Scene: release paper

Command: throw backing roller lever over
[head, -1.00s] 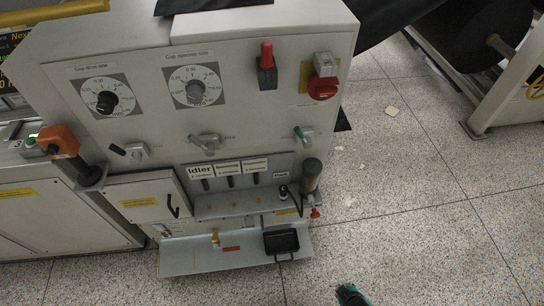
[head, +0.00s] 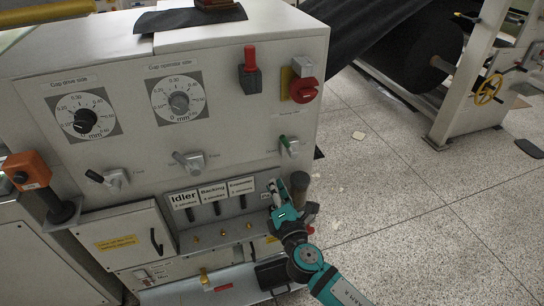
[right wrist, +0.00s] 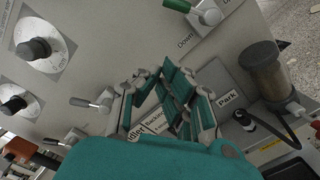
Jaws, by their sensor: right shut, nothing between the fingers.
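The recessed panel on the grey machine carries the labels Idler, Backing and Expander. The backing lever (head: 217,208) is a small dark handle below the Backing label (head: 213,190), with the idler lever (head: 190,214) to its left and the expander lever (head: 243,202) to its right. My right gripper (head: 286,186), teal and grey, is shut and empty at the right end of this panel, to the right of the levers. In the right wrist view its fingers (right wrist: 163,92) partly cover the Idler and Backing labels (right wrist: 155,121), and the levers are hidden. My left gripper is not in view.
Knobs and a green-tipped lever (head: 289,146) sit above the panel. A dark tray (head: 272,274) is below.

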